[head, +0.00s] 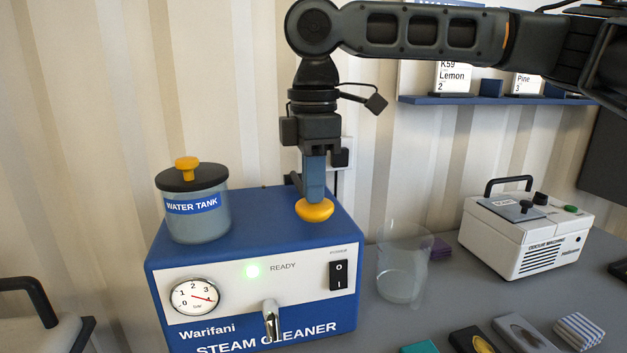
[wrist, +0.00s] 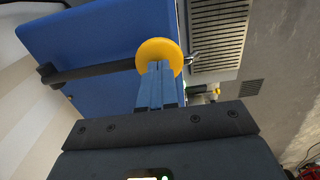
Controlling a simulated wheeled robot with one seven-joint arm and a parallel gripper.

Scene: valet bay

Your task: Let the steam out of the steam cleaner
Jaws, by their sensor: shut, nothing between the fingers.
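The blue steam cleaner (head: 256,231) stands on the grey bench with its white front panel facing me. A yellow round knob (head: 315,211) sits on its top near the right side, and it also shows in the wrist view (wrist: 159,46). My gripper (head: 313,196) points down with its fingers shut and empty, the tips at the knob's top; I cannot tell how firmly they touch. The gauge (head: 195,296) needle points near 3. A power switch (head: 339,275) is at the panel's right, and a metal spout (head: 271,318) at the front.
A water tank (head: 200,212) with a yellow-knobbed lid stands on the cleaner's left. A clear beaker (head: 403,268) stands close to its right. A white machine (head: 524,234) is further right. Cloths and brushes lie at the front right. A shelf (head: 490,100) is on the wall.

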